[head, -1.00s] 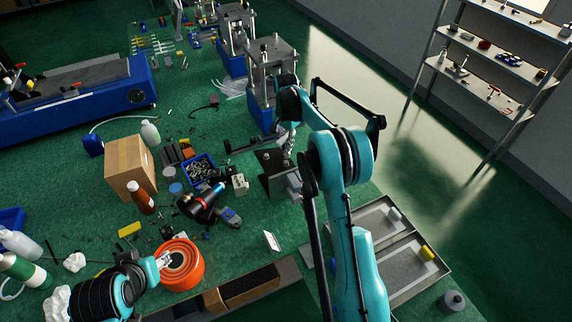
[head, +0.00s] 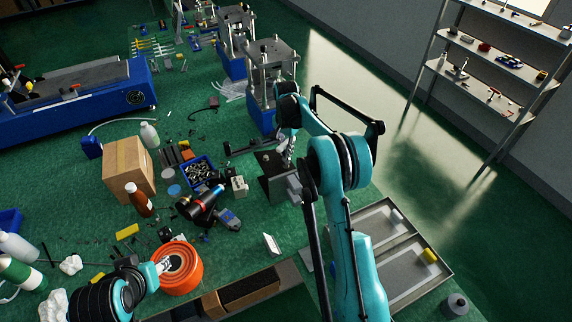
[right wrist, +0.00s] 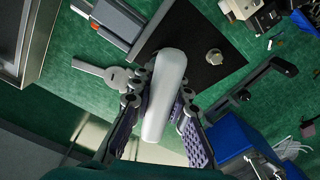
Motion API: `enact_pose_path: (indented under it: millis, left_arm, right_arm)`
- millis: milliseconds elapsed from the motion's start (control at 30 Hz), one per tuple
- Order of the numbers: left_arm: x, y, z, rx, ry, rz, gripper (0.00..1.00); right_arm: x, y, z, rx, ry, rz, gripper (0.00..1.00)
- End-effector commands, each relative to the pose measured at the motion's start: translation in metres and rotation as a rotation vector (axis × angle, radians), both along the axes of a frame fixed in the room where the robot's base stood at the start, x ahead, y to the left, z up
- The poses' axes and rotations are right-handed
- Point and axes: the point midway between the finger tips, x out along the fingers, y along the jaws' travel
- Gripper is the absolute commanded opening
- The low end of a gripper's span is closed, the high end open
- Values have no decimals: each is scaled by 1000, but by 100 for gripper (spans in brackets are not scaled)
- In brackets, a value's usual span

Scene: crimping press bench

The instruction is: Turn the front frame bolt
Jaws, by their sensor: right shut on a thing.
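My right gripper (right wrist: 160,105) is shut on a pale grey bar (right wrist: 165,90), rounded at its end, in the right wrist view. A flat grey spanner-like piece (right wrist: 92,70) sticks out left of the fingers; I cannot tell whether it joins the bar. Just beyond is a dark plate (right wrist: 190,40) with a grey bolt-like head (right wrist: 213,57), apart from the fingers. In the head view the right gripper (head: 285,158) is at that dark block, partly hidden by my arm. Which part is the front frame bolt is unclear. My left gripper (head: 163,265) is beside an orange spool (head: 183,270); its jaws are too small to judge.
Upright presses (head: 270,60) on blue bases stand behind the right gripper. A cardboard box (head: 128,165), a brown bottle (head: 138,200), a blue bin (head: 197,168) and loose tools crowd the bench left of it. Grey trays (head: 395,285) lie at the front right.

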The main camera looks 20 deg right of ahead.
Motion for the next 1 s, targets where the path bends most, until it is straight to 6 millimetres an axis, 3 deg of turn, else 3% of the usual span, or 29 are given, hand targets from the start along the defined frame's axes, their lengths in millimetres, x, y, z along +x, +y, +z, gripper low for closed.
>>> enact_pose_path:
  millis: [833, 1000]
  left_arm:
    - [0, 0, -13, 0, 0, 0, 40]
    - [0, 0, -14, 0, 0, 0, 40]
  right_arm:
    - [0, 0, -19, 0, 0, -3, 0]
    - [0, 0, -20, 0, 0, -83, 0]
